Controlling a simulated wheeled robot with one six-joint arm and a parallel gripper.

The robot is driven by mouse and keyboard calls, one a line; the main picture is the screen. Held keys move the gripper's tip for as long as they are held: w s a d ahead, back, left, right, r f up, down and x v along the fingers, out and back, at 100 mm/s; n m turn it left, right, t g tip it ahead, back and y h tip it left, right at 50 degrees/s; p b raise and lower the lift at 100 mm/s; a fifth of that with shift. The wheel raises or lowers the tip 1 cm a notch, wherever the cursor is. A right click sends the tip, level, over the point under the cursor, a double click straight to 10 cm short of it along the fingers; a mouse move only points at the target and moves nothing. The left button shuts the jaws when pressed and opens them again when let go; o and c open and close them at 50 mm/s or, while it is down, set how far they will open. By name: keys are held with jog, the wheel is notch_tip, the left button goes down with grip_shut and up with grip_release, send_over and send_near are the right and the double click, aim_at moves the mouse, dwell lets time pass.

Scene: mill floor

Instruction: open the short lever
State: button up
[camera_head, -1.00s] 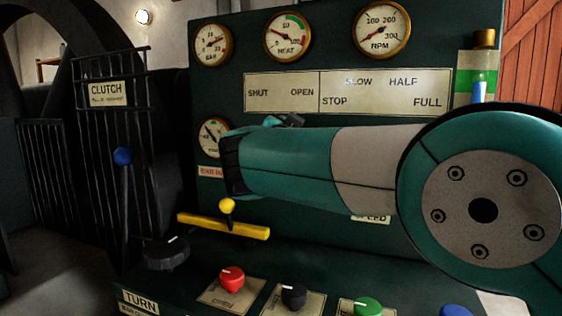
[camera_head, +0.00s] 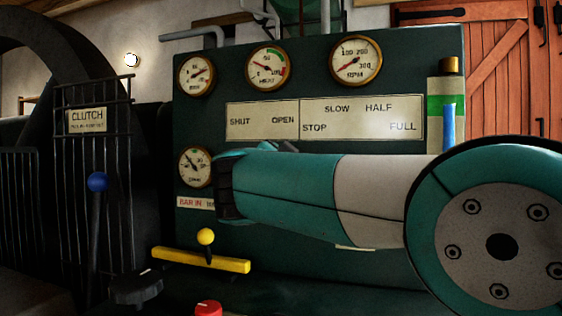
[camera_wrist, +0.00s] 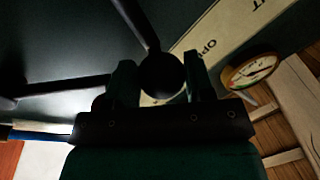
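A dark ball knob (camera_wrist: 161,73) on a thin dark lever shaft (camera_wrist: 131,14) shows in the wrist view. My gripper (camera_wrist: 163,78) has one finger on each side of the knob, with no clear gap, so it looks shut on it. The SHUT–OPEN plate (camera_wrist: 213,37) is close behind the knob, with part of the word OPEN readable. In the head view this plate (camera_head: 262,120) is above my gripper; my arm hides the lever there. A second dark rod (camera_wrist: 58,89) shows at the left in the wrist view.
Gauges (camera_head: 355,61) line the panel's top. A yellow-knobbed lever (camera_head: 206,237) stands by a yellow bar (camera_head: 202,260) below. A blue-knobbed lever (camera_head: 97,182) is at the left by the CLUTCH sign (camera_head: 87,120). A red knob (camera_head: 208,308) is at the bottom edge.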

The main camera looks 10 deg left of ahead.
jog(key=o, duration=0.3)
